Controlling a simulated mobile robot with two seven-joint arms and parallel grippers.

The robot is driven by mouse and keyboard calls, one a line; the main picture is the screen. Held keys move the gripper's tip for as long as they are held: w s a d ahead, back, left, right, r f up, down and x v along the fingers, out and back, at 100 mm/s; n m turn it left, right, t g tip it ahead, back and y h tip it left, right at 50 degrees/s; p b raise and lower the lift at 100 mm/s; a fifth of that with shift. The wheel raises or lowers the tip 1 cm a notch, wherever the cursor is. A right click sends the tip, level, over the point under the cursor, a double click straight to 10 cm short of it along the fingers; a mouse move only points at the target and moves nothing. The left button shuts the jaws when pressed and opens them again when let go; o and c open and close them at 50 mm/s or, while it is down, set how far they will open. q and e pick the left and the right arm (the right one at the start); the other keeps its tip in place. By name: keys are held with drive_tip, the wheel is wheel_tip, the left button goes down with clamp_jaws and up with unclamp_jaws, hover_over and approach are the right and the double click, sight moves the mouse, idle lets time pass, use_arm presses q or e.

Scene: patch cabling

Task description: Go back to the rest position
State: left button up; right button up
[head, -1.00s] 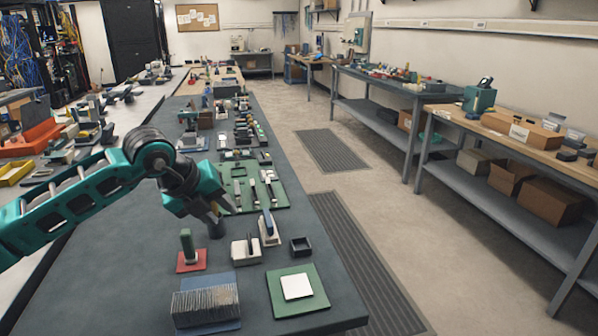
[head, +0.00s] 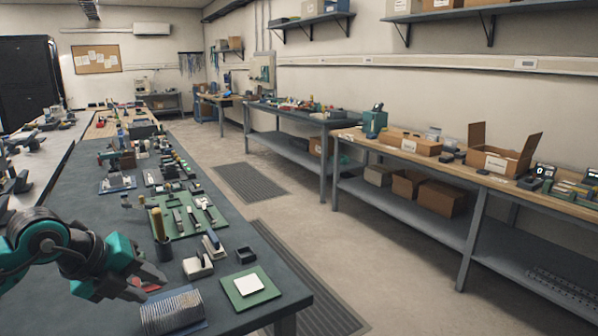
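My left gripper (head: 143,283) is low at the left, over the near part of the dark work table (head: 262,240). Its two fingers point right and look apart, with nothing seen held between them. It is in front of a red pad (head: 152,286), which it mostly hides. An upright yellowish peg (head: 158,224) stands in or behind a dark cylinder (head: 163,249) just beyond the gripper, apart from it. My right gripper is not in view.
A ribbed grey block (head: 172,311) lies close below the gripper. The aisle floor (head: 330,245) is clear.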

use_arm(q)
drive_tip(key=s+d+f+n+t+h, duration=0.1)
drive_tip(key=s+d+n+h, duration=0.15)
drive_tip(key=d+h, duration=0.5)
drive_tip(key=s+d+f+n+t+h, duration=0.1)
drive_tip(key=s+d+h, duration=0.25)
drive_tip(key=d, duration=0.65)
drive_tip(key=s+a+f+n+t+y, duration=0.1)
drive_tip(key=a+f+n+t+y, duration=0.35)
drive_tip(key=n, duration=0.45)
drive_tip(key=s+a+f+n+t+y, duration=0.1)
drive_tip(key=a+f+n+t+y, duration=0.1)
drive_tip(key=f+n+t+y, duration=0.45)
drive_tip(key=s+a+f+n+g+y, duration=0.1)
drive_tip(key=s+f+n+g+y, duration=0.1)
drive_tip(key=s+f+n+g, duration=0.6)
wheel_tip(320, 180, down, 5)
drive_tip(key=s, duration=0.2)
drive_tip(key=shift+s+a+f, duration=0.2)
drive_tip(key=shift+s+a, duration=0.2)
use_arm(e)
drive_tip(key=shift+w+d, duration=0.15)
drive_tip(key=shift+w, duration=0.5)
